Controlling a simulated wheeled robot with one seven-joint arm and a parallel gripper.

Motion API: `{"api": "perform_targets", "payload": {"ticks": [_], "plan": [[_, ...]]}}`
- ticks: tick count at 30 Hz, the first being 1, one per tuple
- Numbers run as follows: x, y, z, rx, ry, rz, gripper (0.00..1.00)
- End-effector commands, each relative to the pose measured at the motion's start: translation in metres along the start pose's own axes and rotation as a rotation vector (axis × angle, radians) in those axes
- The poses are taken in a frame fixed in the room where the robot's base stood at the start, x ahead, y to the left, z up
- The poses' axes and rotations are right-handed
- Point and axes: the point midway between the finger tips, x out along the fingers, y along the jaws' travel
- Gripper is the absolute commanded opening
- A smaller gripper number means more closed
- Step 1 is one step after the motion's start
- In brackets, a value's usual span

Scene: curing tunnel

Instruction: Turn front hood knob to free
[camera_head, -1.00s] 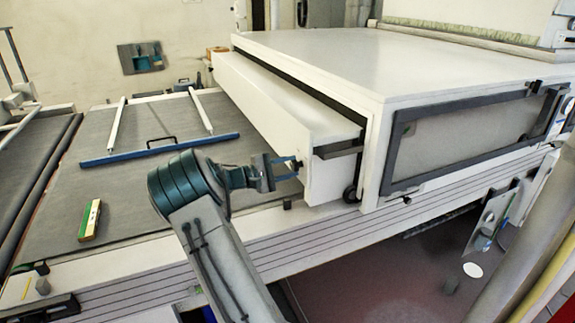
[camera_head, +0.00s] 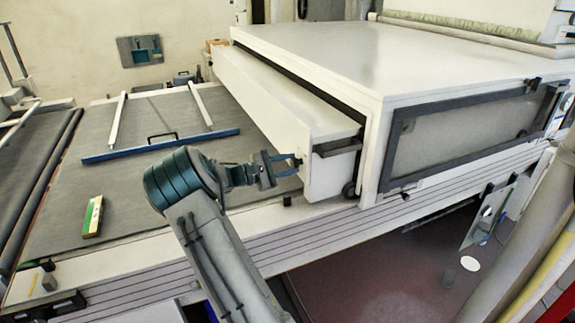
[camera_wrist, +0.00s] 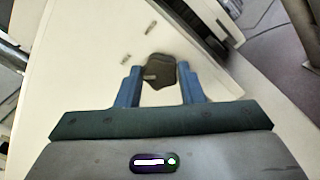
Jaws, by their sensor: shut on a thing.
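The front hood (camera_head: 270,98) is the long white cover at the tunnel mouth. Its near end face (camera_wrist: 100,60) fills much of the wrist view. The dark lobed knob (camera_wrist: 160,68) sits on that face, with a pale mark on its left side. My gripper (camera_wrist: 159,78) has its two blue fingers on either side of the knob, shut on it. In the head view my gripper (camera_head: 293,162) reaches the hood's near end, and the knob there is mostly hidden by the fingers. Two small marks (camera_wrist: 150,28) show on the face beside the knob.
The white tunnel housing (camera_head: 330,60) with a dark-framed side window (camera_head: 465,137) stands right of the hood. A grey belt bed (camera_head: 60,205) lies left, with a blue-edged frame (camera_head: 160,147) and a green-yellow block (camera_head: 92,217) on it. The near rail (camera_head: 240,235) runs below my arm.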

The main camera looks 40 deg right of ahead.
Motion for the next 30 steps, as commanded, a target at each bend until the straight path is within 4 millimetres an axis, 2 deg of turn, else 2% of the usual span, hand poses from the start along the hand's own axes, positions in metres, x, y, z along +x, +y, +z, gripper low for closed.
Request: {"api": "perform_targets", "payload": {"ticks": [4,5,7,16,20,23,30], "plan": [[0.0,0.0,0.0,-0.002,0.001,0.001,0.12],[0.0,0.0,0.0,-0.002,0.001,0.001,0.37],[0.0,0.0,0.0,-0.001,0.001,0.001,0.56],[-0.001,0.0,0.0,0.0,0.0,0.0,0.56],[-0.011,0.0,-0.001,0.001,0.002,0.001,0.56],[-0.029,-0.001,-0.002,0.002,0.004,0.002,0.56],[-0.085,-0.001,-0.002,0.001,0.004,0.003,0.56]]}}
